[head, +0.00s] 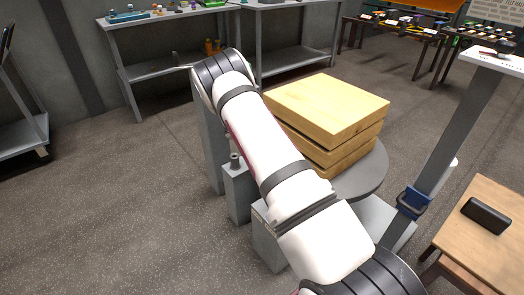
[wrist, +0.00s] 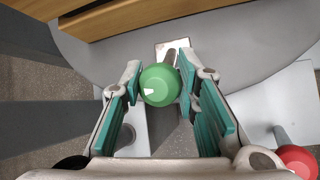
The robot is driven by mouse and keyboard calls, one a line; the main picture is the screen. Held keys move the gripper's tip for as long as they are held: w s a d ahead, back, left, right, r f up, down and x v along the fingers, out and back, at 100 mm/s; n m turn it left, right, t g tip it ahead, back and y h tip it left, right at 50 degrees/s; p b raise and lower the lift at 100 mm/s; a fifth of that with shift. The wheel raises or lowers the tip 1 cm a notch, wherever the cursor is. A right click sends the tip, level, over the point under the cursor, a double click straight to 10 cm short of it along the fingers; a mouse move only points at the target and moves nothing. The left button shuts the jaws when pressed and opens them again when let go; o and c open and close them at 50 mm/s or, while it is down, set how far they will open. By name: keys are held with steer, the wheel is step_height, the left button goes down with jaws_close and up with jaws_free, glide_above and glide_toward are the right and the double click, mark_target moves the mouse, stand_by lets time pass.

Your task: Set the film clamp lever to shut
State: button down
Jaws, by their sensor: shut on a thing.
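In the wrist view my gripper (wrist: 159,76) has its two teal-padded fingers shut on a green ball knob (wrist: 160,88) with a small white mark. The knob sits on a grey rod that runs away to a pale plate by the rim of a round grey platform (wrist: 240,45). I cannot read a label or an open or shut mark, so I cannot tell from the pictures that this is the film clamp lever. A red knob (wrist: 297,160) on a grey rod stands apart at the lower right. In the head view my arm hides the gripper and green knob.
Stacked wooden boards (head: 330,105) stand on the round platform (head: 372,172). Grey posts, one short with a rod (head: 236,180), stand beside my arm. A slanted grey column (head: 446,135) and a wooden table (head: 480,245) are at right.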

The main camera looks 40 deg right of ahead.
steer(key=shift+d+r+y, duration=0.4)
steer(key=shift+d+y, duration=0.2)
steer(key=shift+d, duration=0.2)
steer(key=shift+w+d+r, duration=0.1)
steer(key=shift+d+r, duration=0.1)
steer(key=shift+d, duration=0.5)
steer(key=shift+d+r, duration=0.15)
steer(key=shift+d, duration=0.55)
steer(key=c, duration=1.2)
jaws_free()
steer(key=shift+d, duration=0.1)
steer(key=shift+a+r, duration=0.4)
steer(key=shift+a, duration=0.05)
steer(key=v, duration=1.1)
steer(key=shift+r, duration=0.1)
